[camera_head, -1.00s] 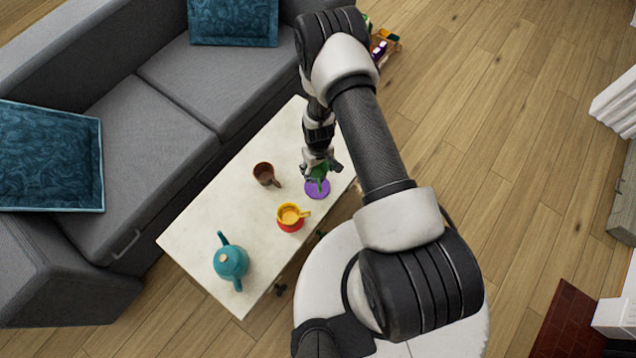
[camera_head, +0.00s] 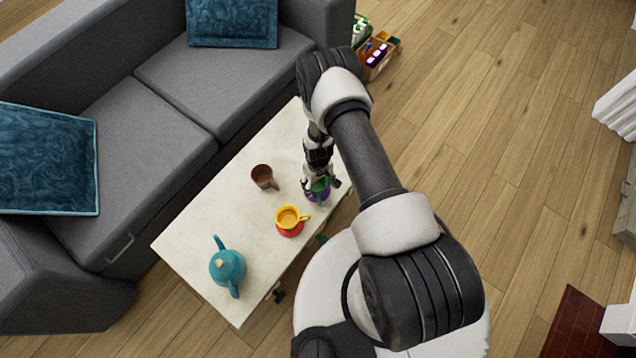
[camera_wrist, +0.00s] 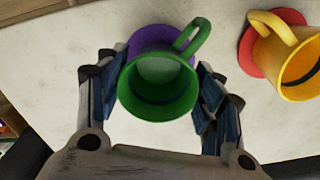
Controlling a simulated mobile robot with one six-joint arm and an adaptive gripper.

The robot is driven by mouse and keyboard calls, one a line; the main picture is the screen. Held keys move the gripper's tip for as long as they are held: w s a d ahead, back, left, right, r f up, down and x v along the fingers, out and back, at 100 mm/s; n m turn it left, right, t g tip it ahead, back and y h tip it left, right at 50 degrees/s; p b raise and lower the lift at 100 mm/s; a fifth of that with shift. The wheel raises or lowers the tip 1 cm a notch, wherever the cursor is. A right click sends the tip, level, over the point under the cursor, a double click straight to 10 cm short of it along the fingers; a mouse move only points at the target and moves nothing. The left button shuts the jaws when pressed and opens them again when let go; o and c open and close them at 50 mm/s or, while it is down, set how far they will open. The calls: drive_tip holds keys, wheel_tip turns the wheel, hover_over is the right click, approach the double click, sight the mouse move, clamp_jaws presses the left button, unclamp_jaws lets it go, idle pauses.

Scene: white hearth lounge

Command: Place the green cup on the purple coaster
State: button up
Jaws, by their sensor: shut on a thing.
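The green cup (camera_wrist: 158,98) is upright between the two fingers of my gripper (camera_wrist: 157,92), which is shut on it. In the head view my gripper (camera_head: 319,187) partly covers the green cup (camera_head: 320,185). The purple coaster (camera_wrist: 150,38) lies on the white table, directly under or just behind the cup, which hides much of it. In the head view only parts of the purple coaster (camera_head: 317,198) show below the gripper. I cannot tell whether the cup touches the coaster.
A yellow cup (camera_head: 289,215) stands on a red coaster (camera_head: 290,233) close by. A brown cup (camera_head: 262,175) and a teal teapot (camera_head: 228,266) also stand on the white table (camera_head: 190,244). A grey sofa (camera_head: 180,90) borders the table's far side.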

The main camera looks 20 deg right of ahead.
drive_tip(key=shift+f, duration=0.2)
drive_tip(key=o, duration=1.1)
drive_tip(key=shift+o, duration=0.2)
drive_tip(key=shift+r, duration=0.1)
wheel_tip(320, 180, up, 46)
drive_tip(key=w+m+t+p, duration=0.1)
drive_tip(key=w+t+p, duration=0.1)
drive_tip(key=p, duration=0.2)
drive_tip(key=s+r+t, duration=0.1)
drive_tip(key=s+r, duration=0.9)
drive_tip(key=r, duration=0.4)
drive_tip(key=s+r+m+t, duration=0.1)
drive_tip(key=s+r, duration=0.3)
drive_tip(key=s, duration=0.8)
drive_tip(key=shift+s+r+m+t, duration=0.3)
drive_tip(key=shift+s+r, duration=0.1)
